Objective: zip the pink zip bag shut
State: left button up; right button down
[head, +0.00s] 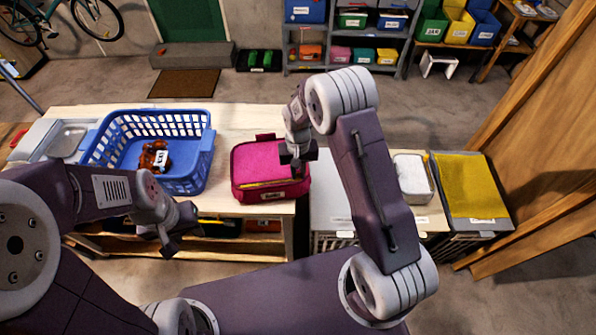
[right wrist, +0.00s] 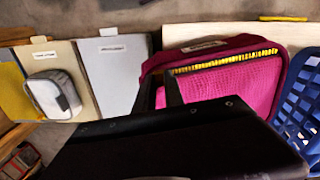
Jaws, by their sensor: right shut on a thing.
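The pink zip bag (head: 262,160) lies on the pale wooden table, right of the blue basket. Its yellow zip teeth (right wrist: 225,62) show along the labelled side, with pink fabric beside them. My right gripper (head: 297,166) is down at the bag's right end, shut on a part of the bag near the end of the yellow teeth. The gripped part and the zip pull are hidden by the fingers, which also show in the right wrist view (right wrist: 160,92). My left gripper (head: 168,245) hangs empty in front of the table, apart from the bag; its finger gap is unclear.
A blue basket (head: 205,160) with a brown toy (head: 155,157) inside stands left of the bag. Right of it are a white surface (head: 328,195), a grey pouch (head: 412,177) and a yellow cloth (head: 470,187). Shelves with bins stand at the back.

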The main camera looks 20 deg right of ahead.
dwell(0.8)
jog(key=shift+d, duration=0.45)
jog(key=c, duration=1.4)
grip_release()
jog(key=shift+r, duration=0.35)
notch_tip(320, 180, up, 8)
jog(key=b, duration=0.2)
jog(key=shift+r, duration=0.15)
